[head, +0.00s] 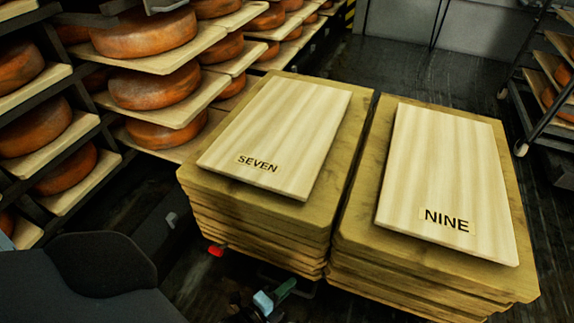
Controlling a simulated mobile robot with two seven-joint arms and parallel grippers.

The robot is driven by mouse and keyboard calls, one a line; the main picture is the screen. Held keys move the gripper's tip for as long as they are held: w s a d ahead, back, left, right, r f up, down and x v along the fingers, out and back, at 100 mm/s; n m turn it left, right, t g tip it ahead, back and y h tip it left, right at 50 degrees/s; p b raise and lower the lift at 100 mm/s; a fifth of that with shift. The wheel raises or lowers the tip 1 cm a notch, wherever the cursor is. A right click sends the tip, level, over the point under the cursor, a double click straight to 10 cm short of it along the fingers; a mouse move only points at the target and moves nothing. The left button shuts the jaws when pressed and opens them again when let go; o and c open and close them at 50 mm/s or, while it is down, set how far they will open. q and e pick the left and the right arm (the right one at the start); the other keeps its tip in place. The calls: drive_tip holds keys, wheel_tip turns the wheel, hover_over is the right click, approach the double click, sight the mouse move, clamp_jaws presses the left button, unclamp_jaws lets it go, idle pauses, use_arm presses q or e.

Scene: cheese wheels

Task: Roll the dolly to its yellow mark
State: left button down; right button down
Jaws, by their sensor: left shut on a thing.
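Two stacks of wooden boards stand side by side. The left stack (250,222) has a pale board marked SEVEN (285,130) on top, and the right stack (400,283) has one marked NINE (450,175). The dolly itself is mostly hidden under or in front of them. My left gripper (267,301), dark with a light blue part, is at the bottom edge, low in front of the left stack. It is shut on a green handle (285,289); what this joins is hard to see. My right gripper is not in view. I see no yellow floor mark.
Shelves with orange cheese wheels (155,85) line the left, close to the left stack. A wheeled rack (550,85) stands at the far right. Dark floor (430,75) is open behind the stacks, up to a grey wall (480,25). A small red part (215,250) shows below the left stack.

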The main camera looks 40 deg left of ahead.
use_arm(q)
drive_tip(key=c, duration=1.5)
unclamp_jaws()
drive_tip(key=shift+o, duration=0.2)
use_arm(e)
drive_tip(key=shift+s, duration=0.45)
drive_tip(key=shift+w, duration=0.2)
